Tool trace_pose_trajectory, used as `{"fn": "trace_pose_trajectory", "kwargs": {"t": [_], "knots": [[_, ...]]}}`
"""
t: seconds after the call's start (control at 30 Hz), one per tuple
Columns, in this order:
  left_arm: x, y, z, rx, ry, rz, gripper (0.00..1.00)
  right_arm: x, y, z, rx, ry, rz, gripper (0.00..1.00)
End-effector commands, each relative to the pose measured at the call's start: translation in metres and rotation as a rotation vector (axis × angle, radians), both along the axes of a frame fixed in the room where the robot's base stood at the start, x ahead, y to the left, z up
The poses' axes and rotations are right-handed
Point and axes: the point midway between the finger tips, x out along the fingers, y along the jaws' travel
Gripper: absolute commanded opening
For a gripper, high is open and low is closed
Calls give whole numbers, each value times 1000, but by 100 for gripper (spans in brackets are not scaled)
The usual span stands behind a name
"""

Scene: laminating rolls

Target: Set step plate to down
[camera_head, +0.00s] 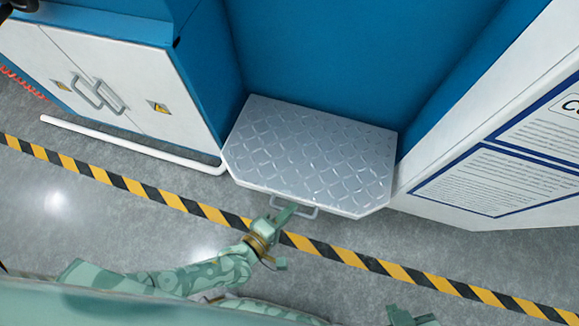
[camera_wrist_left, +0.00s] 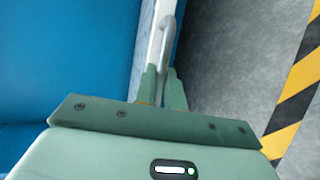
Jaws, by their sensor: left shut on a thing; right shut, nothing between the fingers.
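The step plate (camera_head: 310,155) is a grey diamond-tread panel with cut front corners, standing out from the blue machine in the head view. Its tread faces up toward the head camera. A grey bar handle (camera_head: 305,212) sits at its front edge. My left gripper (camera_head: 288,212) is shut on this handle. In the left wrist view the fingers (camera_wrist_left: 163,88) close around the handle bar (camera_wrist_left: 168,45), beside the plate's thin edge (camera_wrist_left: 147,40). My right gripper (camera_head: 412,317) is partly visible at the bottom edge of the head view, shut and away from the plate.
White cabinet doors (camera_head: 100,80) with grey handles are at the left, with a white floor pipe (camera_head: 130,145) below them. A white panel with printed text (camera_head: 500,185) is at the right. Yellow-black tape (camera_head: 345,255) crosses the open grey floor.

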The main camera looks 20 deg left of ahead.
Motion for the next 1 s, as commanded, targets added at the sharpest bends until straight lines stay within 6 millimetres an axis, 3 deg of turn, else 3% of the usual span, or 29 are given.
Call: {"fn": "trace_pose_trajectory", "kwargs": {"t": [0.4,0.9,0.93,1.0], "knots": [[4,4,-30,2,-7,11,0,3,2,2,10,-13,-5,0],[4,6,-33,3,-5,13,0,3,2,3,11,-14,-4,0],[4,6,-33,3,-5,13,19,3,2,2,10,-14,-3,0],[3,5,-33,2,-5,12,33,3,2,2,10,-13,-4,0]]}}
